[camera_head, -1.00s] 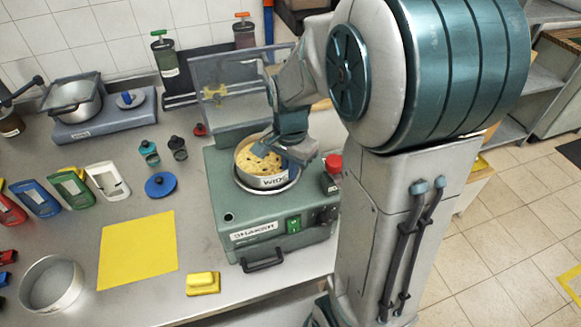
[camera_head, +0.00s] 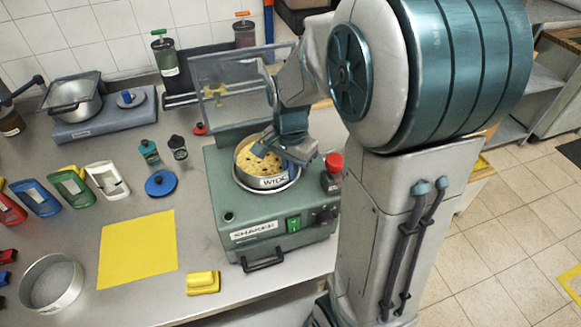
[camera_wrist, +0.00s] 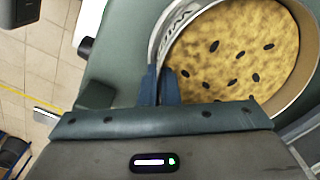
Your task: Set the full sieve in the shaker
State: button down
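The full sieve (camera_head: 272,182), a round metal ring with a "WIDE" label, holds yellow grainy material with dark specks. It is at the round seat on top of the green shaker (camera_head: 262,234); I cannot tell whether it rests fully down. The shaker's clear lid (camera_head: 215,85) stands raised behind it. My gripper (camera_head: 291,165) is at the sieve's right side. In the wrist view, its blue fingers (camera_wrist: 160,86) are close together on either side of the sieve's wall (camera_wrist: 158,45), shut on it. The dark specks and yellow fill show beside the fingers.
An empty sieve (camera_head: 50,284) lies at the front left beside a yellow mat (camera_head: 137,250). A yellow block (camera_head: 203,283) is at the table's front edge. A red button (camera_head: 333,162) is on the shaker's right.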

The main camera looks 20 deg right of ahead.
jog(key=shift+f, duration=0.3)
jog(key=shift+r, duration=0.25)
jog(key=shift+r+p, duration=0.4)
jog(key=shift+r, duration=0.1)
jog(key=shift+r, duration=0.1)
jog(key=shift+f+b, duration=0.5)
jog(key=shift+f, duration=0.2)
dwell(1.1)
jog(key=shift+r+p, duration=0.55)
jog(key=shift+r, duration=0.15)
jog(key=shift+f+b, duration=0.7)
jog(key=shift+f, duration=0.2)
dwell(0.5)
jog(key=c, duration=2)
grip_release()
jog(key=shift+o, duration=0.2)
